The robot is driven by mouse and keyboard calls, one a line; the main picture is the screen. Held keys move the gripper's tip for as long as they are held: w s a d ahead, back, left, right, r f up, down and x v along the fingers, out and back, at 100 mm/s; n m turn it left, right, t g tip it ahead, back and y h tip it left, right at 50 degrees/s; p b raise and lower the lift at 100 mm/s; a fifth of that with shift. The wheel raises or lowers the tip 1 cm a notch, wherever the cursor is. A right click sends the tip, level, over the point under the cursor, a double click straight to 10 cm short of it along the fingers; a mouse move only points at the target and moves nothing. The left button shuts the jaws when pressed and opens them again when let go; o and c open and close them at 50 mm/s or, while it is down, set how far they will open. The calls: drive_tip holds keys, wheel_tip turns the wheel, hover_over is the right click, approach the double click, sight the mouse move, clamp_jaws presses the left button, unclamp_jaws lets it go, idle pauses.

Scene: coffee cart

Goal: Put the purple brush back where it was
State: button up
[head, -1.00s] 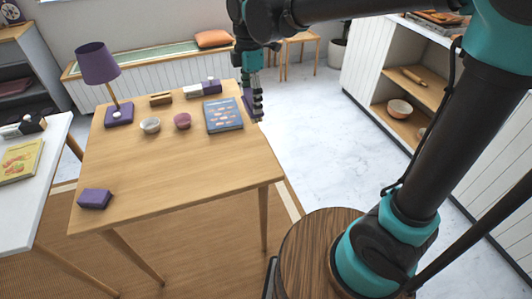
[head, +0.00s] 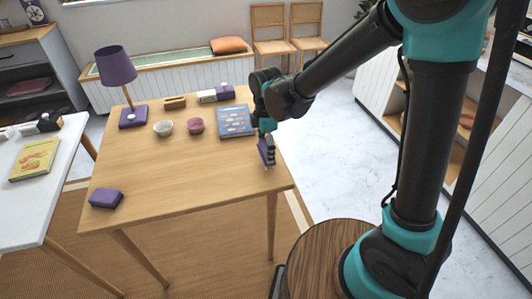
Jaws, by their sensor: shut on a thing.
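My gripper (head: 267,142) is over the right edge of the wooden table (head: 190,180), with its fingers pointing down. It is shut on a purple thing, which appears to be the purple brush (head: 266,155). The brush hangs below the fingers, partly hidden by them, with a pale strip at its lower end. I cannot tell whether it touches the tabletop.
A blue book (head: 237,121) lies just left of my gripper. A pink bowl (head: 196,126), a pale bowl (head: 163,128) and a purple lamp (head: 116,67) stand further left. A purple block (head: 106,198) lies at the front left. The table's front middle is clear.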

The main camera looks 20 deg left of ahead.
drive_tip(key=shift+f, duration=1.2)
drive_tip(key=shift+f, duration=0.15)
drive_tip(key=o, duration=1.3)
wheel_tip(320, 180, up, 12)
drive_tip(key=shift+r, duration=0.2)
drive_tip(key=w+d+f+m+t, duration=0.1)
drive_tip(key=d+f+m, duration=0.2)
drive_tip(key=d+m, duration=0.8)
drive_tip(key=d+f+m+t, duration=0.2)
drive_tip(key=d+m, duration=0.3)
drive_tip(key=d, duration=1.1)
drive_tip(key=s+d+f+m, duration=0.1)
drive_tip(key=d+m, duration=0.1)
drive_tip(key=d, duration=0.1)
drive_tip(key=s+d+f+m, duration=0.1)
drive_tip(key=s+d+m, duration=0.1)
drive_tip(key=d+m, duration=0.1)
drive_tip(key=s+d+f+m+t, duration=0.1)
drive_tip(key=s+d+f+m, duration=0.1)
drive_tip(key=d+m, duration=0.1)
drive_tip(key=shift+s+d+f, duration=0.1)
drive_tip(key=shift+s+d, duration=0.05)
drive_tip(key=shift+d, duration=0.25)
